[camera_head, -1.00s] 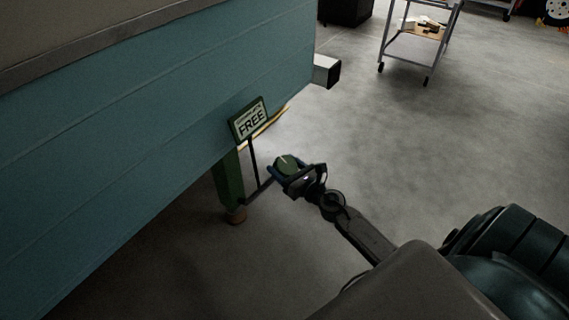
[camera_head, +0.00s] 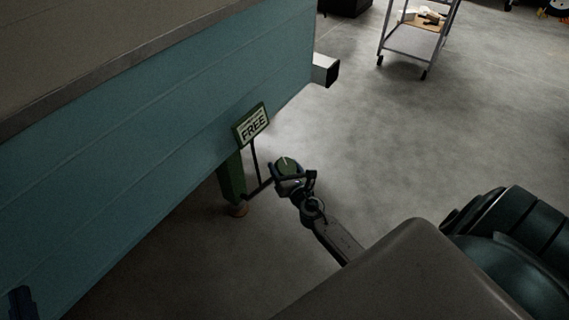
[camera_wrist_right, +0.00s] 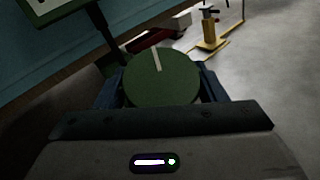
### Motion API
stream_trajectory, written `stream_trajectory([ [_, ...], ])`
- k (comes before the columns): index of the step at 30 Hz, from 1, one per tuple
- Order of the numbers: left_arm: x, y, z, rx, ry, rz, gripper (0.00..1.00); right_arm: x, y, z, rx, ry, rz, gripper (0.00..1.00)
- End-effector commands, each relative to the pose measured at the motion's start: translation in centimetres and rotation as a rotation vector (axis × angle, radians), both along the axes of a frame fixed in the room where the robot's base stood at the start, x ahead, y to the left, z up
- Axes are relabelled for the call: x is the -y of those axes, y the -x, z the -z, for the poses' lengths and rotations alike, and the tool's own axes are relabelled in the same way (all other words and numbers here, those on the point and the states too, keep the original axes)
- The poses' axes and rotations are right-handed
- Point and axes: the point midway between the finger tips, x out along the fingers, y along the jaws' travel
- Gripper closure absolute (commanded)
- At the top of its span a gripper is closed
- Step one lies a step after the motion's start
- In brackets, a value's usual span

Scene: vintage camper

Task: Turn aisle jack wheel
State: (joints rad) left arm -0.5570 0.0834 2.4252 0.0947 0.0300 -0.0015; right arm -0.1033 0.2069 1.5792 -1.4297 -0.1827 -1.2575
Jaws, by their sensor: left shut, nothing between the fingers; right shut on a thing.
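The jack wheel (camera_head: 285,165) is a round green knob with a pale line on its face. It stands beside the green jack leg (camera_head: 231,180) under the teal camper side. My right gripper (camera_head: 287,172) is shut on the wheel. In the right wrist view the wheel (camera_wrist_right: 162,88) sits between the two blue fingers, its pale line pointing up and slightly left. A green-framed sign (camera_head: 252,125) reading "FREE" stands on a thin post by the leg. My left gripper (camera_head: 22,303) shows only as a dark blue part at the lower left edge, away from the jack.
The teal camper wall (camera_head: 150,140) fills the left side. A square bumper end (camera_head: 325,70) sticks out past its corner. A grey cart (camera_head: 412,40) stands at the back. The concrete floor right of the jack is clear. A yellow stand (camera_wrist_right: 210,35) shows in the wrist view.

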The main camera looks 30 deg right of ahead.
Motion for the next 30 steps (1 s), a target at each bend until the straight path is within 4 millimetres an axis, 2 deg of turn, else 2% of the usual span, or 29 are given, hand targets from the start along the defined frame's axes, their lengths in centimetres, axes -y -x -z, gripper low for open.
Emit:
stream_trajectory([
  [5, 0.3, 0.8, 5.6, -0.325, 0.021, 0.014, 1.0, 0.1, -0.1, -0.4, -0.012, -0.027, 0.058, 0.59],
  [9, 0.7, 2.6, 10.0, -0.564, 0.035, 0.031, 1.0, 0.1, -0.1, -0.4, -0.022, -0.05, 0.103, 0.59],
  [15, 1.3, 5.8, 14.4, -0.84, 0.043, 0.053, 1.0, 0.1, -0.1, -0.3, -0.035, -0.083, 0.163, 0.59],
  [21, 1.5, 7.6, 16.0, -0.987, 0.029, 0.063, 1.0, 0.2, -0.1, -0.3, -0.044, -0.108, 0.212, 0.59],
  [30, 1.4, 8.9, 16.7, -1.087, 0.01, 0.066, 1.0, 0.2, -0.1, -0.2, -0.054, -0.13, 0.255, 0.59],
])
